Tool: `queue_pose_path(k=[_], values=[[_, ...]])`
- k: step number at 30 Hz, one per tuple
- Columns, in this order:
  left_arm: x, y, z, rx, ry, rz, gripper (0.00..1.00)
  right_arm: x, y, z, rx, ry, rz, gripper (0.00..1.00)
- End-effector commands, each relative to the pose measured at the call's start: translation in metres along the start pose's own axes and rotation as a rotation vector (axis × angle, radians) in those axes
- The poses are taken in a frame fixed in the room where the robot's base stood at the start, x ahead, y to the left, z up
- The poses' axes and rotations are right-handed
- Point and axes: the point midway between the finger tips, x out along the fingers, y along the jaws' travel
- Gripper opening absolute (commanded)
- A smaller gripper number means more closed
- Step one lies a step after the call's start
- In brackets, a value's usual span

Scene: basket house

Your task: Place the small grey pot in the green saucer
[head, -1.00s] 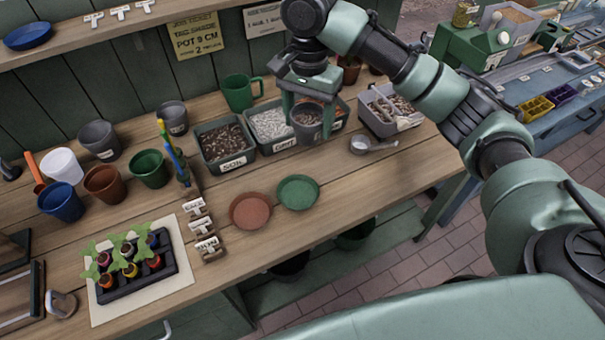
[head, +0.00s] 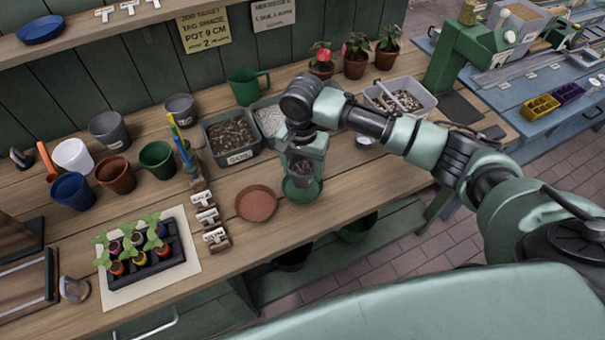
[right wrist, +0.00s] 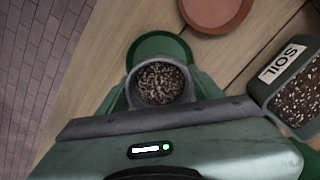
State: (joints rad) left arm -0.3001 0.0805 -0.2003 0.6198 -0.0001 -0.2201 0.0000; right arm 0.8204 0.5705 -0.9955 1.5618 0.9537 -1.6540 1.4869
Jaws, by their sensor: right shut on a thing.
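My right gripper (head: 302,168) is shut on the small grey pot (head: 301,171), which is upright and filled with a speckled, gravel-like material. The pot is over the green saucer (head: 298,192) on the bench. In the right wrist view the pot (right wrist: 162,84) sits between the fingers, with the saucer (right wrist: 150,44) showing behind it. I cannot tell whether the pot's bottom touches the saucer. My left gripper is not in view.
A terracotta saucer (head: 256,204) lies just left of the green one. A soil tray (head: 231,138) and a gravel tray (head: 268,122) stand behind. Wooden label blocks (head: 208,217) are further left. The bench's front edge is close.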

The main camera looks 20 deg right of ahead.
Motion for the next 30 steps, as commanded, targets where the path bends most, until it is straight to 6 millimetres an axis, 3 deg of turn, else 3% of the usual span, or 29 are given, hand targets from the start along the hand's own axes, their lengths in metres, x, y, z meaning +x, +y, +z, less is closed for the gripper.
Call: queue_pose_path(k=[6,18,19,21,30], values=[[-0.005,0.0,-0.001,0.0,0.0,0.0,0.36,0.031,0.001,0.001,0.0,-0.002,0.002,0.23],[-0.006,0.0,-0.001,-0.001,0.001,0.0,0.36,0.037,0.0,0.001,0.0,-0.001,0.001,0.23],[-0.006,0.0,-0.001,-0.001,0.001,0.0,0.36,0.037,0.0,0.001,0.0,-0.001,0.001,0.68],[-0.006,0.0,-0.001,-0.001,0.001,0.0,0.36,0.037,0.0,0.001,0.0,-0.001,0.001,0.87],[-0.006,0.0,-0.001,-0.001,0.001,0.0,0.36,0.037,0.0,0.0,0.0,0.0,0.001,0.87]])
